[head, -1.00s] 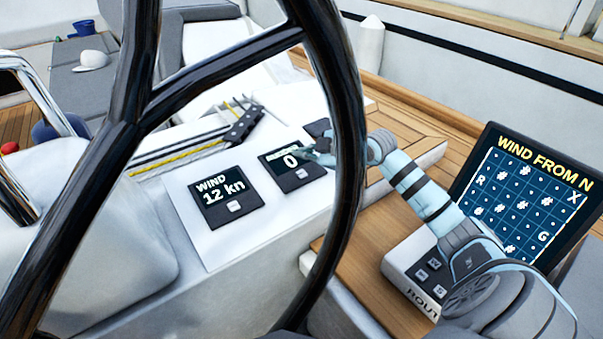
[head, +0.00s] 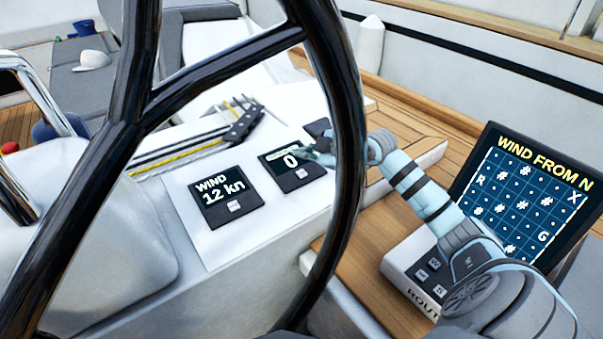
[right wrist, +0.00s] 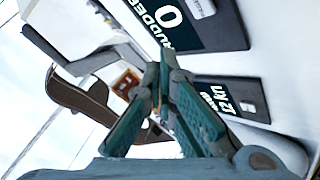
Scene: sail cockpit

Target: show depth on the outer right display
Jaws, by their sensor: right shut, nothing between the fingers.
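A row of dark displays sits on the white console. The left display (head: 226,198) reads "WIND 12 kn"; the middle display (head: 293,168) reads 0, its title partly covered by my gripper. In the right wrist view the middle display (right wrist: 212,28) reads "RUDDER 0" and the wind display (right wrist: 232,98) shows behind it. The outer right display (head: 317,128) is mostly hidden behind the wheel and my gripper; its reading cannot be seen. My right gripper (head: 310,152) is shut and empty, fingertips over the middle display's upper right; contact cannot be told. My left gripper is out of view.
The black steering wheel (head: 349,150) stands in front of the console, its rim crossing before my right gripper. A tilted chart screen (head: 520,195) reads "WIND FROM N", with a button box (head: 405,262) below. Rope clutches (head: 243,124) lie behind the displays.

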